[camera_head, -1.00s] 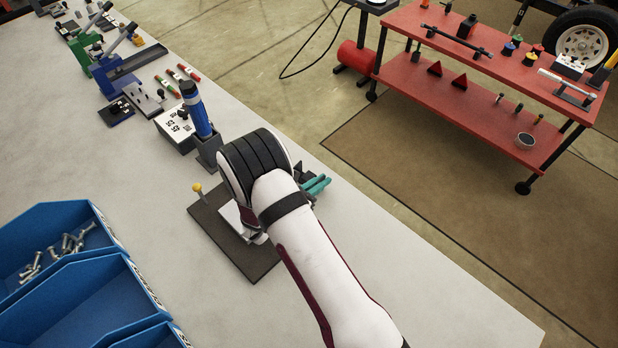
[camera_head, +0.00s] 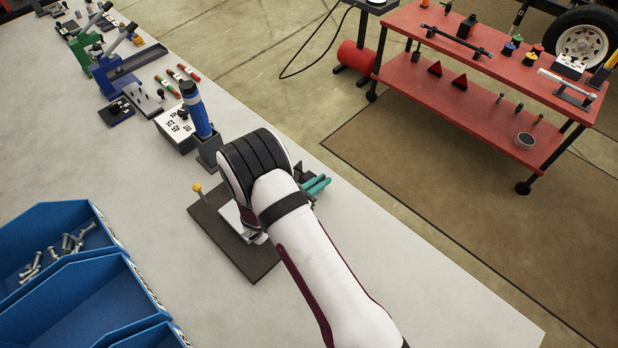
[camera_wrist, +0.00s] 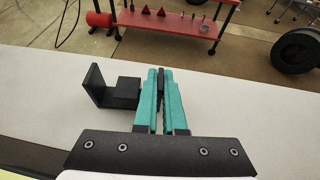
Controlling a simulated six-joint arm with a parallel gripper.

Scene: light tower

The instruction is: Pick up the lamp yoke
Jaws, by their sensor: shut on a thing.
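The lamp yoke, a black angular bracket (camera_wrist: 98,92), shows in the wrist view just left of my fingers, with an upright plate at its left end and a block beside the left finger. My gripper (camera_wrist: 161,85) has teal fingers, close together, with a dark piece of the yoke between them. In the head view my gripper (camera_head: 317,185) shows only as teal fingertips past my wrist, low over the bench. My arm hides most of the yoke there. I cannot tell whether the yoke touches the bench.
A dark mat (camera_head: 262,268) with a yellow-knobbed post (camera_head: 197,188) lies beside my wrist. A blue cylinder in a grey holder (camera_head: 197,110) stands behind it. Blue bins (camera_head: 75,300) fill the lower left. The pale bench (camera_head: 420,290) is clear at right, up to its edge.

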